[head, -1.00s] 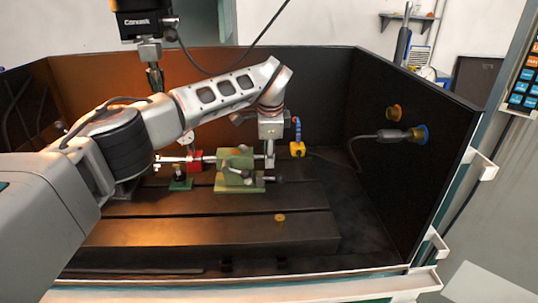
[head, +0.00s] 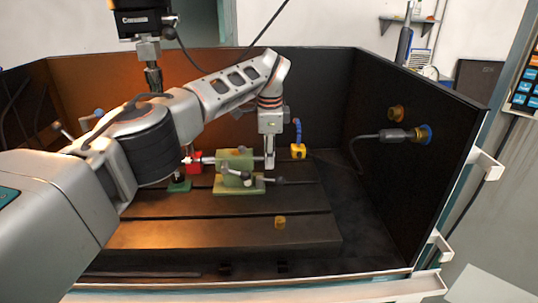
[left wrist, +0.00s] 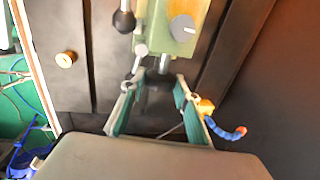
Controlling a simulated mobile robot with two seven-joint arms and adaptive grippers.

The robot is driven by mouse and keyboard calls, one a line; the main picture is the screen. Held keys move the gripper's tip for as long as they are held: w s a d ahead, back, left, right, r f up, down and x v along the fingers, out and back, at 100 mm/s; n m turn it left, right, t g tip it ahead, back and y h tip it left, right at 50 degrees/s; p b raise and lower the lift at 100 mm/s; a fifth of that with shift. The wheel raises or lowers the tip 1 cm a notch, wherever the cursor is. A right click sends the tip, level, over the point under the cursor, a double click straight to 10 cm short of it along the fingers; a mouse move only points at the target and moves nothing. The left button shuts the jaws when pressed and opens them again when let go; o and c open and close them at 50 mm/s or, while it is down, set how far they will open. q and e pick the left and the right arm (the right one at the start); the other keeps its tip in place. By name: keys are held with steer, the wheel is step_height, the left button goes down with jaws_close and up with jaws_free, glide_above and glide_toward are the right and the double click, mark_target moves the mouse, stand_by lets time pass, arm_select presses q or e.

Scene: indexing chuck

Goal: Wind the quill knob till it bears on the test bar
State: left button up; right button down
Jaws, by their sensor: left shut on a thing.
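The green tailstock (head: 236,168) stands on the dark slotted table, with a black-ball lever (head: 279,180) at its front. It also shows at the top of the left wrist view (left wrist: 172,40). My left gripper (head: 270,162) points down at the tailstock's right end and is shut on the quill knob there. The pale test bar (head: 203,160) lies level left of the tailstock, by the red block (head: 194,160). Its contact with the quill is too small to tell.
A yellow block with a blue-orange hose (head: 298,150) stands right of my gripper. A brass plug (head: 280,222) sits on the table front. A spindle (head: 152,75) hangs at the back left. Dark walls enclose the table; its front right is clear.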

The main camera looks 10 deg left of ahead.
arm_select(q)
steer(key=o, duration=1.1)
steer(key=shift+r, duration=0.1)
steer(key=r, duration=0.4)
steer(key=s+r, duration=0.1)
steer(key=r, duration=0.2)
steer(key=s+r, duration=0.1)
steer(key=r, duration=0.3)
steer(key=shift+d+r, duration=0.2)
steer(key=shift+r, duration=0.15)
